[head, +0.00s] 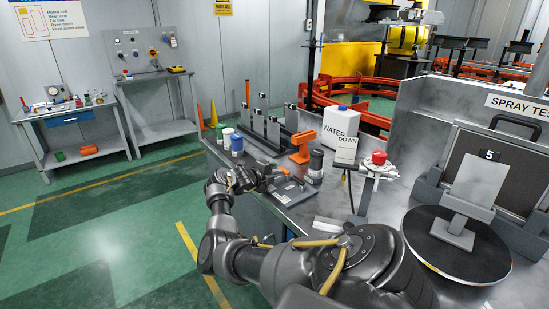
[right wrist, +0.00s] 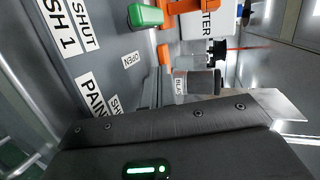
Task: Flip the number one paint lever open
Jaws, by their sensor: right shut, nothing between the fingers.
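My right gripper (head: 268,178) is shut and empty, low over the lever panel (head: 292,192) at the table's near left edge. That view shows the panel turned sideways, with a cut-off "PAIN" label (right wrist: 92,98), an "OPEN" label (right wrist: 131,60) and a "SHUT" label (right wrist: 84,29). A green lever handle (right wrist: 146,16) is near the top. An orange piece (right wrist: 164,57) shows beyond "OPEN"; I cannot tell whether it is the paint lever. Contact is not visible. My left gripper is out of view.
A dark jar (head: 316,163), an orange tool (head: 302,147) and a white water jug (head: 340,125) stand just beyond the panel. White and blue cups (head: 237,145) stand to the left. A red button (head: 379,158) and a round turntable (head: 455,252) are to the right.

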